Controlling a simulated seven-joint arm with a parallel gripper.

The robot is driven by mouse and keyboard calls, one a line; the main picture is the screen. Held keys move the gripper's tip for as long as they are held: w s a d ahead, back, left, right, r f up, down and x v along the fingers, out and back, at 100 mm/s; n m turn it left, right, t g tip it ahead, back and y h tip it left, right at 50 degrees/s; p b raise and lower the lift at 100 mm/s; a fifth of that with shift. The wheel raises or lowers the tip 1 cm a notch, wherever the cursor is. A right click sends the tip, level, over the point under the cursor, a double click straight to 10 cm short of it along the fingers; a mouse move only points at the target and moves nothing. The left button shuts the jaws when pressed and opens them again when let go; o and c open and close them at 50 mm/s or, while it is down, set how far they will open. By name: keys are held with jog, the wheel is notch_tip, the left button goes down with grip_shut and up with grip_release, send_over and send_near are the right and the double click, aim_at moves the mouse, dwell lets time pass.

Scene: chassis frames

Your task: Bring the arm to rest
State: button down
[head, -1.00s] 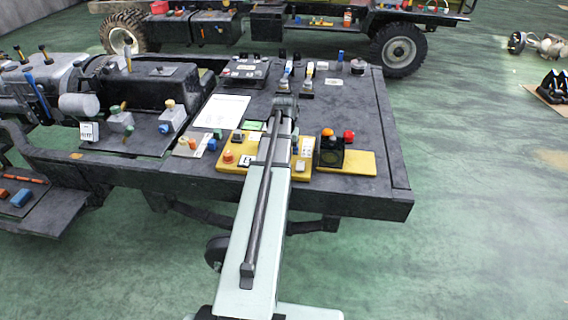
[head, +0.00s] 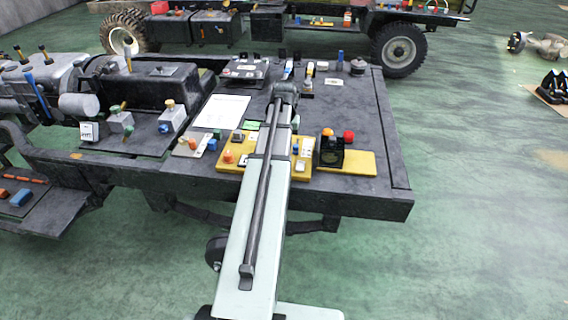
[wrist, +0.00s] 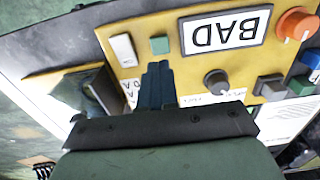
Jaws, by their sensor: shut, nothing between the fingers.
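My gripper (wrist: 158,85) shows in the wrist view with its dark fingers together and nothing between them. It is over a yellow panel (wrist: 180,50) that carries an upside-down "BAD" label (wrist: 226,30), a green square button, a white switch, a grey knob and an orange knob. I cannot tell whether the fingertips touch the panel. In the head view my pale arm reaches forward over the dark bench top (head: 340,205), crossing the yellow panel (head: 230,168). The gripper itself is hidden behind the arm there.
A black box (head: 331,152) with orange and red knobs stands right of my arm. A white sheet (head: 222,111) lies to the left. Several levers stand at the bench's back. A second chassis with wheels (head: 399,50) is behind. Green floor on the right is mostly clear.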

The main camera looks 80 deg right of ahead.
dwell(0.3)
